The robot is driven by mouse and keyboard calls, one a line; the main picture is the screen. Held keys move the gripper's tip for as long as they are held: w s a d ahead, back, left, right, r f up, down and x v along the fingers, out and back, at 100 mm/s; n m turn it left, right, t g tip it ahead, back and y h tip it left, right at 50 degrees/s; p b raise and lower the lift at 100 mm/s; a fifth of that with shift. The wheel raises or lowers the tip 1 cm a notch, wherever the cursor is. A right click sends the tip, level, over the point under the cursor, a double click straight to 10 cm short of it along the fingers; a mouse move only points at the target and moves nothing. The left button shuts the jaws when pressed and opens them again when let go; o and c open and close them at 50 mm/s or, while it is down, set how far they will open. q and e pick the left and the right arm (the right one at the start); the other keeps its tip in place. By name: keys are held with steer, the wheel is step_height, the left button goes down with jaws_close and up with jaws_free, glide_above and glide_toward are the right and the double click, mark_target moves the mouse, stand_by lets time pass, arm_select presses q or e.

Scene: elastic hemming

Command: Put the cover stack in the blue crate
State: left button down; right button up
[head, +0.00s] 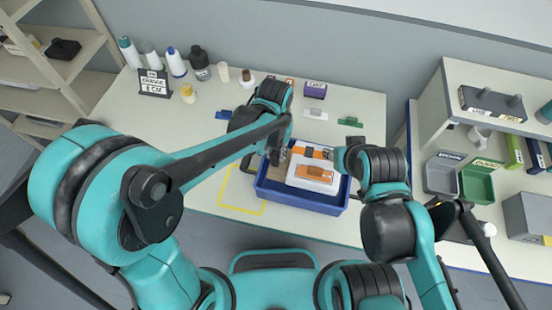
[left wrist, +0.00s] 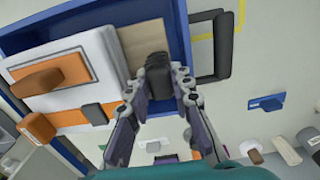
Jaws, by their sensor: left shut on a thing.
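The blue crate (head: 268,194) stands on the table in the middle of the head view. White covers with orange parts, the cover stack (head: 312,186), lie in it; they also show in the left wrist view (left wrist: 85,70). A tan surface shows beside them inside the crate. My left gripper (left wrist: 160,90) is shut on a dark block (left wrist: 158,72) over the crate's edge; whether that block belongs to the stack, I cannot tell. In the head view my left gripper (head: 279,152) is at the crate's far left. My right gripper (head: 343,160) is by its far right; its fingers are mostly hidden.
Bottles (head: 176,62) and a small sign (head: 154,84) stand at the back left. A purple box (head: 315,90) and a green clip-like piece (head: 350,122) lie behind the crate. A yellow outline (head: 240,208) marks bare table at the left. Grey and green trays (head: 478,186) stand right.

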arm_select(q)
step_height(320, 180, down, 4)
steer(key=shift+r+b, duration=0.1)
steer(key=shift+b, duration=0.5)
arm_select(e)
steer(key=shift+f, duration=0.65)
